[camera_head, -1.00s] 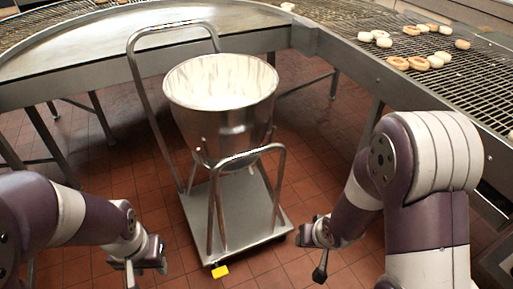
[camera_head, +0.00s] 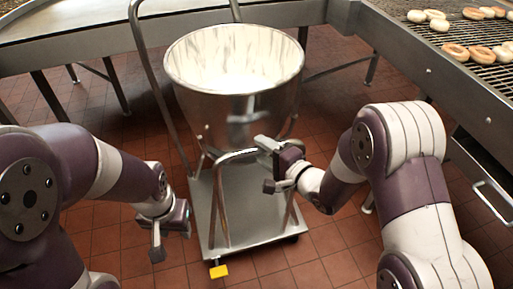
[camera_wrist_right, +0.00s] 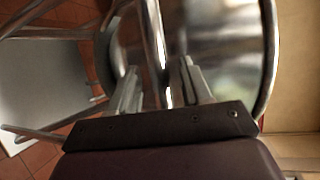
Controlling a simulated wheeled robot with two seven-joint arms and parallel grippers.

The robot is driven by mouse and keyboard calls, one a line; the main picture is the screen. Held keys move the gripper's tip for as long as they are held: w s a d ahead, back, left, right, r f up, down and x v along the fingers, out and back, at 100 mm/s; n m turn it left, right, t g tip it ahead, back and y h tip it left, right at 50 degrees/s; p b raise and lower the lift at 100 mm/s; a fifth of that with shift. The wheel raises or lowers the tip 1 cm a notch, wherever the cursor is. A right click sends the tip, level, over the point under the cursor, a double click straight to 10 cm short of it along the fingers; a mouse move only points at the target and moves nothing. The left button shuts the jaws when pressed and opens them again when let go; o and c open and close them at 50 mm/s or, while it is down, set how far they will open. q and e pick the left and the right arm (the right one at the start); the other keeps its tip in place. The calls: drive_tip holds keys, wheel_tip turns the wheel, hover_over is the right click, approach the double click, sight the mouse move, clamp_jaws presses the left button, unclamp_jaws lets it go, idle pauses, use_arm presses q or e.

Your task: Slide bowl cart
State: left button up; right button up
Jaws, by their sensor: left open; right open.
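The bowl cart (camera_head: 250,229) stands on the tiled floor in the middle of the head view, with a flat metal base, a tall tube handle at the back left and a low tube rail at the front. A large steel bowl (camera_head: 235,112) with pale contents sits upright in it. My right gripper (camera_head: 266,164) is open at the right end of the front rail, below the bowl; contact is unclear. In the right wrist view, its fingers (camera_wrist_right: 160,88) point toward the bowl (camera_wrist_right: 222,45) and tubing. My left gripper (camera_head: 172,232) is open and empty, left of the cart base.
A conveyor with doughnuts (camera_head: 455,51) runs along the upper right. A metal table (camera_head: 70,25) is behind the cart. Red tiled floor is clear in front.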

drive_tip(key=x, duration=0.3)
drive_tip(key=shift+w+a, duration=0.15)
drive_tip(key=shift+w, duration=0.05)
clamp_jaws()
drive_tip(key=shift+f, duration=0.1)
